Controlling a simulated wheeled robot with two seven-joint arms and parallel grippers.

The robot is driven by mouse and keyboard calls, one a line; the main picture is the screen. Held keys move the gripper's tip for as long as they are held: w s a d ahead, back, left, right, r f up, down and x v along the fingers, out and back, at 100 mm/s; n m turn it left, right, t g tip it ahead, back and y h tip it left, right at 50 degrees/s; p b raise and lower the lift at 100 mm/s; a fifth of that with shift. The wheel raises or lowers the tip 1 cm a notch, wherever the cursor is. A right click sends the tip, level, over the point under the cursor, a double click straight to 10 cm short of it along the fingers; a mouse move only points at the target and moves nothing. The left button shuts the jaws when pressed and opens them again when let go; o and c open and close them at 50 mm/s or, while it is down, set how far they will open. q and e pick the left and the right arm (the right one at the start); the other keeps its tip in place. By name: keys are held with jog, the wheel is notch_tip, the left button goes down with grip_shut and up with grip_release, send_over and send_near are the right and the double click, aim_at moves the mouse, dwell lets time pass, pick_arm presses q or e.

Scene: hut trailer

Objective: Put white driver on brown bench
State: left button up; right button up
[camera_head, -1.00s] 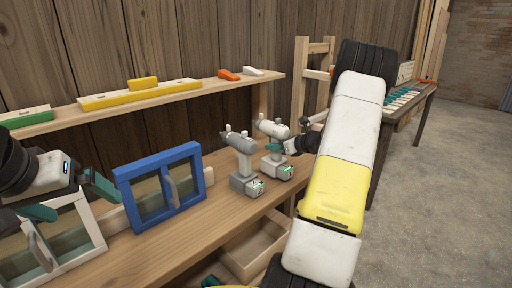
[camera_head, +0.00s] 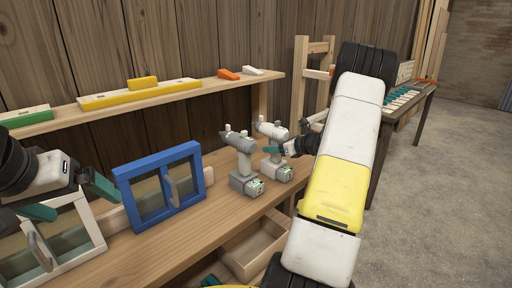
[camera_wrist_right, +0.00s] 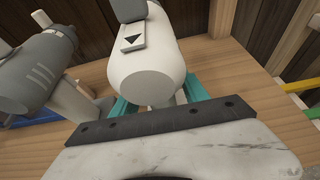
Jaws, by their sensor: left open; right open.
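The white driver (camera_head: 274,130) stands upright on the wooden workbench, beside a grey driver (camera_head: 240,160). In the right wrist view the white driver (camera_wrist_right: 145,70) is close in front of the palm. My right gripper (camera_head: 290,149) is open, with its teal fingers (camera_wrist_right: 160,100) low on either side of the driver's handle; contact cannot be told. My left gripper (camera_head: 70,198) is open and empty, near the white framed window at the left. A brown bench (camera_head: 425,92) with dark legs stands at the back right, with small items on it.
The drivers stand on a light wooden workbench (camera_head: 150,250) with an open drawer (camera_head: 255,250) below. A blue framed window (camera_head: 128,200) stands left of the drivers. A shelf above holds a yellow level (camera_head: 140,94) and small blocks. Floor is clear at right.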

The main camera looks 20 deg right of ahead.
jog(key=v, duration=1.2)
